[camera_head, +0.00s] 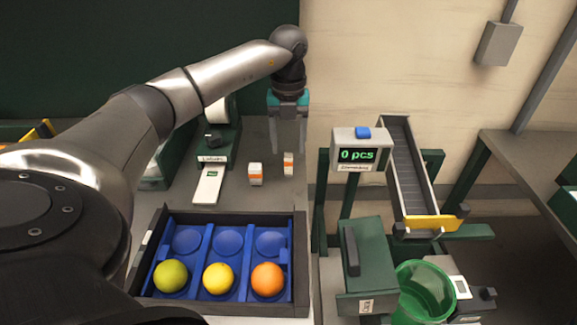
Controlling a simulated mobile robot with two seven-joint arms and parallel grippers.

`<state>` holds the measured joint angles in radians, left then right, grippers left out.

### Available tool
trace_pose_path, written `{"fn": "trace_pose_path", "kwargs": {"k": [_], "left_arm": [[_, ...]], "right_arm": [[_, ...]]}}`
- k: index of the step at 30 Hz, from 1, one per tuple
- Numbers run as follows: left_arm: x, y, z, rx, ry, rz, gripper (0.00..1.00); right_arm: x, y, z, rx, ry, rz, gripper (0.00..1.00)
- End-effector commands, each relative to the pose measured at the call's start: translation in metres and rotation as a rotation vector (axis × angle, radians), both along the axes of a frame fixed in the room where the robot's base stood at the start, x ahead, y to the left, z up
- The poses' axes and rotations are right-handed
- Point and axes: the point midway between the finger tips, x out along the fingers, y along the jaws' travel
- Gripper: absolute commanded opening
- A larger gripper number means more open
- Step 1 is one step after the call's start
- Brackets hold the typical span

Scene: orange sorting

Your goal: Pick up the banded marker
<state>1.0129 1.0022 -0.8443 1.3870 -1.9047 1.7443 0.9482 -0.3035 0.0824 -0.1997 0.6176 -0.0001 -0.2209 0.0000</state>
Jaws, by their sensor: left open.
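A slim white upright piece with an orange band, which looks like the banded marker (288,164), stands on the grey table. My left gripper (289,147) points down with its two fingers apart. Its fingertips show at about the top of the marker in the picture; I cannot tell how far above or behind it they are. A wider white block with an orange band (255,174) stands just left of the marker, apart from it. My right gripper is not in view.
A black tray (301,250) with blue cups holds a green, a yellow and an orange fruit in front. A label device (212,160) with a white strip (208,185) stands left. A counter reading "0 pcs" (358,150), a chute (407,165) and a green bin (425,290) stand right.

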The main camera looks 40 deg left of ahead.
Motion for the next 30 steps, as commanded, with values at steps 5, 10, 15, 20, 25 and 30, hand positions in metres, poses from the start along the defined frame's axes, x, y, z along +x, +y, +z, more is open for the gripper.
{"fn": "trace_pose_path", "kwargs": {"k": [5,10,15,20,25,30], "left_arm": [[-0.001,-0.001,-0.031,0.0,0.004,-0.001,0.61],[0.0,-0.001,-0.042,0.0,0.001,-0.001,0.61],[0.0,-0.001,-0.042,0.0,0.001,-0.001,0.61],[0.0,-0.001,-0.042,0.0,0.001,-0.001,0.47],[0.0,-0.001,-0.041,0.0,0.001,-0.001,0.28],[0.0,-0.001,-0.041,0.0,0.001,-0.001,0.08]], "right_arm": [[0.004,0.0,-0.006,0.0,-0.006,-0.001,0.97],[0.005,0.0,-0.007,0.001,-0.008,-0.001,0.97],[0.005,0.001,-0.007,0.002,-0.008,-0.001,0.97],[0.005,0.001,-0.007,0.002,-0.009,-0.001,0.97],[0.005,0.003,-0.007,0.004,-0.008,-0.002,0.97],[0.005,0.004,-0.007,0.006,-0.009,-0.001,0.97]]}}
